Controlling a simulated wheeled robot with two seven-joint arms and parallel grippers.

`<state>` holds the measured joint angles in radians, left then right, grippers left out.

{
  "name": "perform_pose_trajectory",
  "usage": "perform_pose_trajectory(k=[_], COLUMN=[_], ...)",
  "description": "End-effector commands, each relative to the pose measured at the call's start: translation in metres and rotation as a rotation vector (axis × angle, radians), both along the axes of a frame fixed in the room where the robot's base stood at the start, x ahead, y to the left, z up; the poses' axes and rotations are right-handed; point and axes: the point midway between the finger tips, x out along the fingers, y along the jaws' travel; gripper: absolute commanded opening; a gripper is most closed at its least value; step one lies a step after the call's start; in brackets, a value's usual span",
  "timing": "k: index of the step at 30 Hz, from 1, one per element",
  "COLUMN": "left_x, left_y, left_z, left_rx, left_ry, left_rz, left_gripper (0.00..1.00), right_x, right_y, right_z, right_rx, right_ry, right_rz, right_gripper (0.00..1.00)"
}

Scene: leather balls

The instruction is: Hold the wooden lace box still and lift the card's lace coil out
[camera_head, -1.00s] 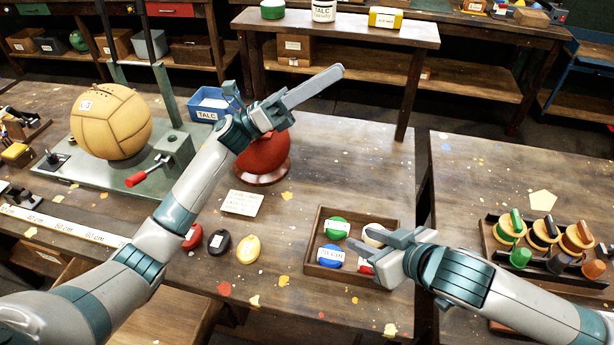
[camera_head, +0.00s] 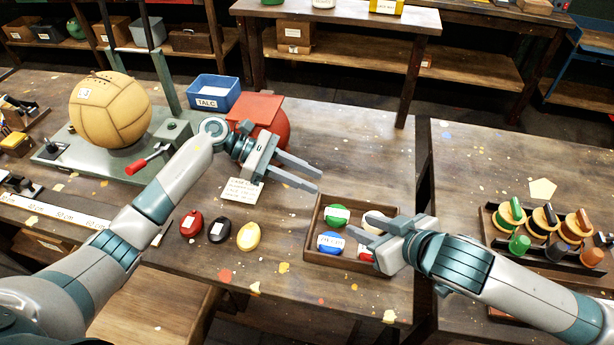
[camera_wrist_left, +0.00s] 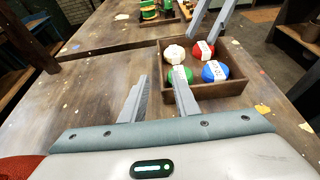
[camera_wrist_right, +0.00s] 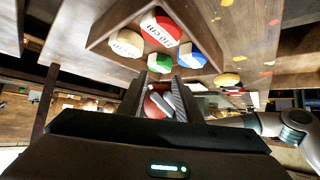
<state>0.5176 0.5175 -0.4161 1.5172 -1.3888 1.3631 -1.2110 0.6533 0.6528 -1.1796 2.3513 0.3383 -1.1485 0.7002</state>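The wooden lace box (camera_head: 312,262) holds a green coil (camera_head: 337,215), a blue coil (camera_head: 331,243), a white coil (camera_head: 374,221) and a red coil (camera_head: 366,254), each labelled. The card (camera_head: 241,190) lies left of the box; its writing is too small to read. My left gripper (camera_head: 318,179) is open and empty, above the table at the box's back left; in the left wrist view one finger overlaps the box's near wall (camera_wrist_left: 188,104). My right gripper (camera_head: 355,226) is open over the box's right side and partly hides the white and red coils. Neither visibly holds anything.
Red (camera_head: 191,223), black (camera_head: 219,229) and yellow (camera_head: 248,236) coils lie left of the box. A rack of spools (camera_head: 545,240) is on the right table, across a gap. The table behind the box is clear.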

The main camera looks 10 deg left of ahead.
Motion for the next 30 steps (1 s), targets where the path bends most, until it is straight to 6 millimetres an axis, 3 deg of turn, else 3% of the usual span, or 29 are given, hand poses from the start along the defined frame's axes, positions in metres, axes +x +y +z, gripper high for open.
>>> perform_pose_trajectory(k=[14, 30], left_x=[0.0, 0.0], left_y=[-0.012, -0.085], left_z=[-0.004, -0.033], left_rx=[-0.003, -0.005], left_ry=[0.0, 0.001], left_rz=[0.001, 0.0], left_gripper=[0.28, 0.28], right_x=[0.0, 0.0], right_y=[0.0, 0.0], right_z=[0.0, 0.0], right_rx=[0.0, 0.0], right_ry=[0.0, 0.0], right_rz=[0.0, 0.0], right_gripper=[0.31, 0.31])
